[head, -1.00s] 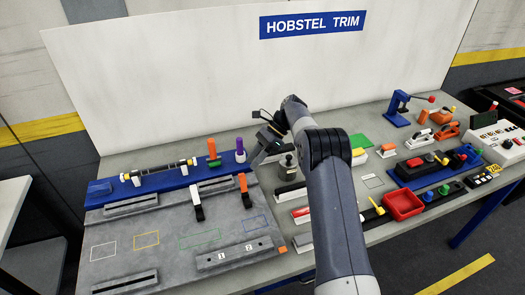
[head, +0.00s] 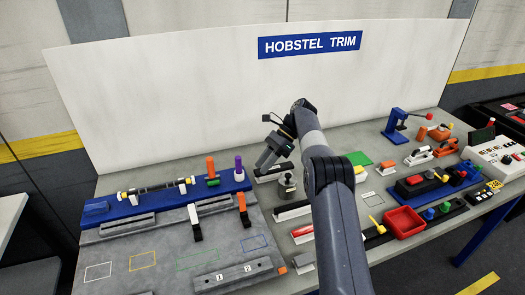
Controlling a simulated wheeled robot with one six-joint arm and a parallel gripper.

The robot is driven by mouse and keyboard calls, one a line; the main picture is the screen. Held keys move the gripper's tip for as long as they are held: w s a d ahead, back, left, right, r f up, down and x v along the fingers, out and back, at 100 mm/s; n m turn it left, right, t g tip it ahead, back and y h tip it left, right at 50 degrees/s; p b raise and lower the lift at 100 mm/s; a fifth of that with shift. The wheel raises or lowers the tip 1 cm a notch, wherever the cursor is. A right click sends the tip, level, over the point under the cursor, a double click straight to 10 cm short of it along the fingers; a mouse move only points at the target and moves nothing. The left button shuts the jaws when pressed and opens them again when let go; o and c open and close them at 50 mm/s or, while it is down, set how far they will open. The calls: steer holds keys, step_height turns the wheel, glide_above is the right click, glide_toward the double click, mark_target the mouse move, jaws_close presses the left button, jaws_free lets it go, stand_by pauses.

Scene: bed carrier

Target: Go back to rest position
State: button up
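My gripper (head: 263,165) hangs from the end of my arm in the middle of the head view, above the back of the bench. It is apart from the handled tools on its left. Its fingers are small and dark here, and I cannot see whether they are apart; no held object shows. A small stamp-like piece (head: 286,186) stands on the bench just below and right of it. My arm hides part of the bench behind it.
The grey bench (head: 330,143) carries a fixture plate (head: 165,245) and a blue rail (head: 125,209) with an orange handle (head: 210,167) and a purple handle (head: 238,164). A red tray (head: 404,222) and several tools stand at right. A white backboard (head: 190,90) closes the back.

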mark_target(242, 197)
steer(key=shift+p+x, duration=1.1)
steer(key=shift+x, duration=4.3)
steer(key=b+v, duration=0.2)
steer(key=v, duration=0.9)
steer(key=p+x, duration=0.2)
steer(key=x, duration=0.9)
steer(key=shift+s+a+r, duration=0.1)
steer(key=shift+s+a, duration=0.05)
steer(key=shift+s, duration=0.05)
steer(key=shift+s+d+r+n+t+y, duration=0.2)
steer(key=shift+s+n+t, duration=0.15)
steer(key=shift+t, duration=0.15)
steer(key=shift+s+d+r+n+t+y, duration=0.15)
steer(key=shift+s+n+t, duration=0.15)
steer(key=shift+t, duration=0.2)
steer(key=shift+s+f, duration=0.1)
